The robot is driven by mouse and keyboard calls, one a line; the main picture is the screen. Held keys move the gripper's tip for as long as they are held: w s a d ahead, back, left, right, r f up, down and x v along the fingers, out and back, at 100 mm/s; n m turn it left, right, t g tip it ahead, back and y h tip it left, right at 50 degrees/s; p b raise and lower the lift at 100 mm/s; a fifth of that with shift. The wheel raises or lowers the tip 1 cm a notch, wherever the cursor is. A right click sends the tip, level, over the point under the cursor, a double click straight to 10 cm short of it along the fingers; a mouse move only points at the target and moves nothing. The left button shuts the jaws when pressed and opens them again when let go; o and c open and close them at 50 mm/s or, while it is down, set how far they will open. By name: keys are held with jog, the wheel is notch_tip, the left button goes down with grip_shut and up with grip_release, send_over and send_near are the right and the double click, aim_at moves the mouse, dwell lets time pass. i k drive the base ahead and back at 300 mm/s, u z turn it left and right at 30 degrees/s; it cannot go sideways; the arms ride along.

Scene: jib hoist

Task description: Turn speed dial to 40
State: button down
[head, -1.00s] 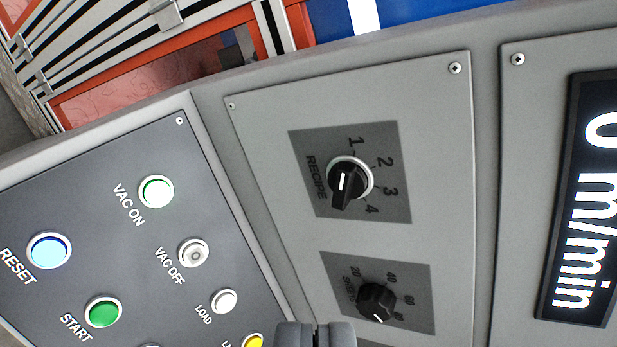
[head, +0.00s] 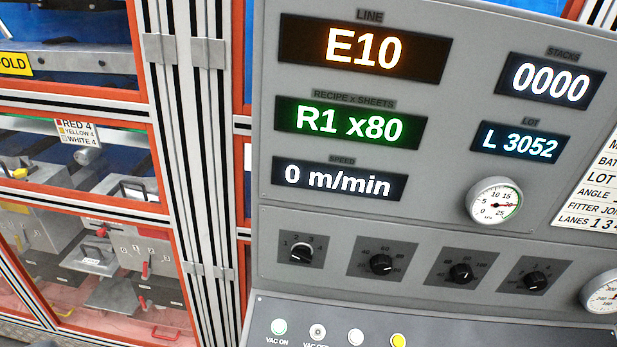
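A row of black dials sits on the grey lower panel of the console in the head view. At its left is the recipe selector (head: 301,253), with a silver ring. To its right are a second dial (head: 380,264), a third dial (head: 460,273) and a fourth dial (head: 537,282), each on a dark square plate. Their names are too small to read, so I cannot tell which is the speed dial, nor its exact setting. The speed display (head: 339,180) reads 0 m/min. My gripper is out of view.
Above are the E10 line display (head: 363,48), a green R1 x80 display (head: 351,128) and a round gauge (head: 495,203). Push buttons, including a yellow one (head: 399,341), line the bottom. A framed guard (head: 200,150) with machinery stands at left.

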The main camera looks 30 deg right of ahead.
aim_at(460, 274)
jog(key=z, duration=1.5)
